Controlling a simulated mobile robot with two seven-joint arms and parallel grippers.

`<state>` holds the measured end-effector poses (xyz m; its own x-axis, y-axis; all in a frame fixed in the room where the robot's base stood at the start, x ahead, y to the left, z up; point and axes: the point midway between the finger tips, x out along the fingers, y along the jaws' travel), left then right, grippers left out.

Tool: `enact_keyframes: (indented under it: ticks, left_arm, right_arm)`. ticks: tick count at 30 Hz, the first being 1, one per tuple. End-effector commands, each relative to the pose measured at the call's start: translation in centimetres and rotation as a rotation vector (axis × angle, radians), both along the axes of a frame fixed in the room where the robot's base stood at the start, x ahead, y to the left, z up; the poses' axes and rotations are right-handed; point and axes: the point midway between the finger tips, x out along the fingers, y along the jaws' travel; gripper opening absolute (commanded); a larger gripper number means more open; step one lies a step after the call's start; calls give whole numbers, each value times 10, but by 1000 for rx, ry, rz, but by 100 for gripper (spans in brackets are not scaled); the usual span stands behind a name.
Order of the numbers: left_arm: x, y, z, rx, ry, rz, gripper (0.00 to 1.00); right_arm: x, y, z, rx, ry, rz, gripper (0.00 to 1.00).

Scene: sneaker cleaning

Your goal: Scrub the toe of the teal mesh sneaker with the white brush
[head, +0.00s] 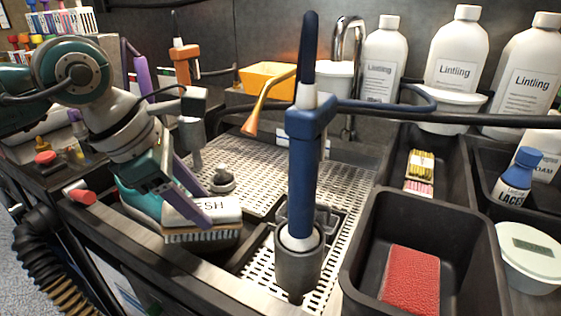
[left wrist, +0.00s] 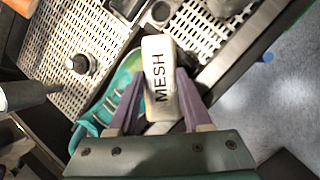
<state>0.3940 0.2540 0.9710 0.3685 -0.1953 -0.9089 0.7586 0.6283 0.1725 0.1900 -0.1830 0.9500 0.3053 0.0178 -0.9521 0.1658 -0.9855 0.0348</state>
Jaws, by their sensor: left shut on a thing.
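The brush (left wrist: 158,75) also shows between the fingers of my left gripper (left wrist: 160,88) in the left wrist view. The teal mesh sneaker (head: 138,196) lies beneath and behind the brush, partly hidden by the arm. In the left wrist view the sneaker (left wrist: 98,106) shows beside the brush. I cannot tell whether the bristles touch its toe. My right gripper is not in view.
A blue-handled tool (head: 302,165) stands upright in a grey holder in front. A perforated drain tray (head: 258,172) lies behind. A black bin (head: 440,225) with a red pad (head: 411,280) is at right. Several white bottles (head: 456,55) line the back.

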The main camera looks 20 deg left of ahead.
Motion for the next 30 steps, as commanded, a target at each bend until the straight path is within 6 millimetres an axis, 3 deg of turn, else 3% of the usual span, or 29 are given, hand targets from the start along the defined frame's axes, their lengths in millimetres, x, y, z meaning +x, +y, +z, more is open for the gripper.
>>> enact_keyframes:
  ticks: [11,21,30]
  left_arm:
    - [1,2,-6,1,-1,0,5]
    - [31,-1,-9,0,-3,0,5]
    - [44,-3,-7,-1,-1,0,5]
  right_arm:
    - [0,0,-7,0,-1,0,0]
    - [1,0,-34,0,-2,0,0]
    - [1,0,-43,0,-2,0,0]
